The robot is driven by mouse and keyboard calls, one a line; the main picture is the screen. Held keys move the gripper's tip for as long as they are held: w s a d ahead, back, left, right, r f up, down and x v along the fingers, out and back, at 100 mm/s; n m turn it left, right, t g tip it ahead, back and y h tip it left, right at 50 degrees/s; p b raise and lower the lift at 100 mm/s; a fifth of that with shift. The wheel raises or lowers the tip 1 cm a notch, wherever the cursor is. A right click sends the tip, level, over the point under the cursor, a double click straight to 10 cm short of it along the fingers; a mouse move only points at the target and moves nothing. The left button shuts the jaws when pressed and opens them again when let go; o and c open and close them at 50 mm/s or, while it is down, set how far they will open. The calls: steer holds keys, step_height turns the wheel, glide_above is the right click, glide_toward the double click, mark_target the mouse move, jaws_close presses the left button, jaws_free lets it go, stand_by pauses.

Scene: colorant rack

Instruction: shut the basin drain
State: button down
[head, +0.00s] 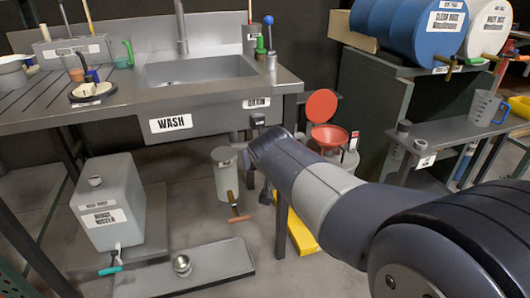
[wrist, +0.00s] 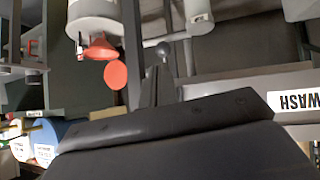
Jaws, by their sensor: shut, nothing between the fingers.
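The steel basin (head: 200,70) is set in the bench, with a WASH label on its front. In the head view my arm hides most of the gripper. The drain opening is not visible.
A red funnel (head: 328,136) and a red disc (head: 321,105) stand right of the basin. A grey container (head: 228,174) with a tap hangs or stands below it. A waste box (head: 108,205) sits at lower left. A shelf (head: 455,130) holds a jug at right.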

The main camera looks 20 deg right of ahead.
steer(key=shift+s+a+r+p, duration=0.1)
steer(key=shift+s+a+r, duration=0.1)
steer(key=shift+s, duration=0.4)
steer(key=shift+s+a+r+p, duration=0.1)
steer(key=shift+s+r, duration=0.15)
steer(key=shift+s, duration=0.4)
steer(key=shift+s+a+r+p, duration=0.1)
steer(key=shift+s+r, duration=0.1)
steer(key=shift+s, duration=0.4)
